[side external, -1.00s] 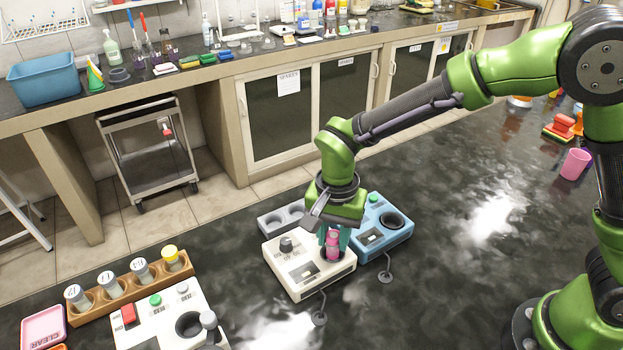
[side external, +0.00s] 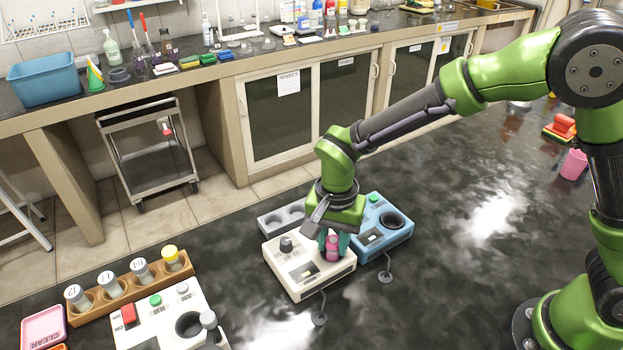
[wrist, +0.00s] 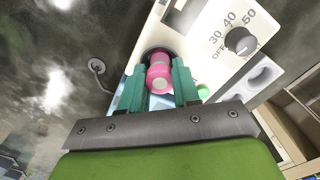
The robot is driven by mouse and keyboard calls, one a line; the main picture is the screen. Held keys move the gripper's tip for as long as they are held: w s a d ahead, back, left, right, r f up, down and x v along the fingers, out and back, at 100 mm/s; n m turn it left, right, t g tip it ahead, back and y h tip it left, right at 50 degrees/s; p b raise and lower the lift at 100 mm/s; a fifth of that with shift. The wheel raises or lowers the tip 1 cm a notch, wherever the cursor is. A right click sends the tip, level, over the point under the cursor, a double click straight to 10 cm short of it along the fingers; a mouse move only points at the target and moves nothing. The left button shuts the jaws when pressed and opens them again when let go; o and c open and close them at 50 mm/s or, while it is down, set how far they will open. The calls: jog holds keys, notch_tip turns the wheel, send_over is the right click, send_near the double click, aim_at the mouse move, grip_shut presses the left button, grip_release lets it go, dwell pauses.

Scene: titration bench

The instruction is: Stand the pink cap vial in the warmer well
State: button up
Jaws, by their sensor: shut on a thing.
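The pink cap vial (side external: 332,252) is between the teal fingers of my gripper (side external: 333,244), which is shut on it. In the wrist view the vial (wrist: 158,76) shows pink with a pale band. The warmer is the white box (side external: 308,279) with a dark dial, numbered up to 50 in the wrist view (wrist: 205,45). The vial looks about upright over the warmer's round dark well (wrist: 146,54), and its far end is at the opening. How deep it sits is hidden by the fingers and the vial itself.
A blue device (side external: 383,228) with a round well stands close behind right of the warmer, and a grey block with holes (side external: 272,222) behind left. Another white panel (side external: 158,312) and a wooden rack of vials (side external: 118,294) stand at front left. The bench at right is mostly clear.

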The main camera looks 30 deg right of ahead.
jog(key=shift+f, duration=0.2)
jog(key=o, duration=1.3)
jog(key=shift+r, duration=3)
